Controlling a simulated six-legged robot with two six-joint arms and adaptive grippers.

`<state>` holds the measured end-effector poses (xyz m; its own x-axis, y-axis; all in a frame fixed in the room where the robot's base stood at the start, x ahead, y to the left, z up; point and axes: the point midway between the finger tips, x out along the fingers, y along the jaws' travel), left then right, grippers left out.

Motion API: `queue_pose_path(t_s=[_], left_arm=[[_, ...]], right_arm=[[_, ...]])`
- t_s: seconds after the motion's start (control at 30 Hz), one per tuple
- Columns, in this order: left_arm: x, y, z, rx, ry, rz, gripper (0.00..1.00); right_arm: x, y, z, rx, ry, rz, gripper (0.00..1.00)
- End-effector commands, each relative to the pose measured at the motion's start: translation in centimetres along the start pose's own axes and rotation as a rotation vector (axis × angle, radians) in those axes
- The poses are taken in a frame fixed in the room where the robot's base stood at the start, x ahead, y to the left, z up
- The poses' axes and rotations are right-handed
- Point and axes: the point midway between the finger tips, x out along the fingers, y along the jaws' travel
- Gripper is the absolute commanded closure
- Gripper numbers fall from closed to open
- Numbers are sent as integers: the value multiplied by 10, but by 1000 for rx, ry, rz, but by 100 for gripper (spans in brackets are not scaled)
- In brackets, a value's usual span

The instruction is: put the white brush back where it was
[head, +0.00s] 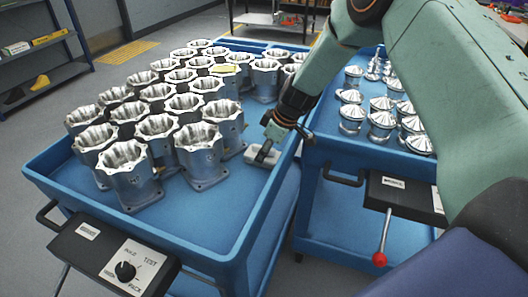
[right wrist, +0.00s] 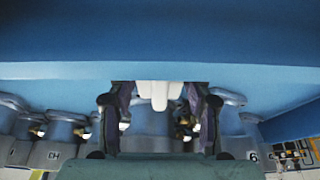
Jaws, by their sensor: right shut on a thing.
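The white brush (head: 255,157) is at the right side of the left blue tray cart (head: 228,232), beside the front housings. My right gripper (head: 267,150) comes down over the tray's right rim and is shut on the brush. In the right wrist view the white brush (right wrist: 158,92) sits between the two fingers (right wrist: 160,112). I cannot tell whether the brush touches the tray floor. Part of it is hidden by the gripper. My left gripper is not in view.
A right blue cart (head: 345,160) holds silver parts (head: 381,124). A control box (head: 115,258) hangs in front. The tray's front right floor is bare.

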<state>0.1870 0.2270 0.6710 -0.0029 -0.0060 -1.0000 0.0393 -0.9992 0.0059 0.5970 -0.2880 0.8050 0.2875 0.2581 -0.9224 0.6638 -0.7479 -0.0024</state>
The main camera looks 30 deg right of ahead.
Motion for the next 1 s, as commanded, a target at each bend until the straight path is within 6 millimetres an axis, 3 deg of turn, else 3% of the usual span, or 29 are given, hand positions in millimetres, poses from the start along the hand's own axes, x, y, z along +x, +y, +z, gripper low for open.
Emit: queue_pose_path(t_s=[0.27, 0.67, 1.0], left_arm=[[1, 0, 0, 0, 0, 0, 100], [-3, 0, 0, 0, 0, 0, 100], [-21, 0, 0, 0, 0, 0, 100]], right_arm=[[0, 0, 0, 0, 0, -1, 28], [-2, 0, 0, 0, 0, -1, 27], [-68, 0, -2, 1, 3, -1, 27]])
